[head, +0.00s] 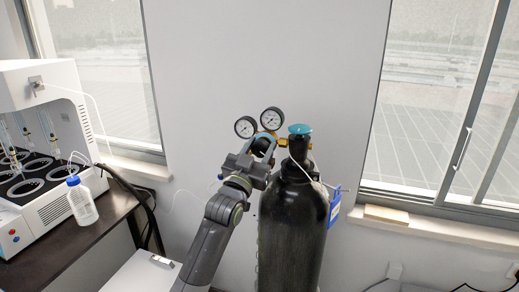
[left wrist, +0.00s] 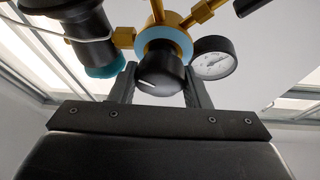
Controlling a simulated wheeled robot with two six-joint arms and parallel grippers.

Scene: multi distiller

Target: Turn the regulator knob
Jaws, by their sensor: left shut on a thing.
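The regulator knob (left wrist: 160,74) is black with a white mark line and sits on a brass regulator body (left wrist: 180,24) with a light blue ring. In the left wrist view my left gripper (left wrist: 160,82) has one finger on each side of the knob and is shut on it. In the head view my left gripper (head: 262,150) reaches up to the regulator beside the gas cylinder and largely hides the knob. The two round white gauges (head: 258,122) stand just above it. My right gripper is not in view.
The tall black gas cylinder (head: 292,225) with a teal top valve (head: 299,129) stands right beside my left arm. A blue tag (head: 334,208) hangs on it. At the left, a white distiller (head: 45,130) and a blue-capped bottle (head: 82,203) stand on a dark table.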

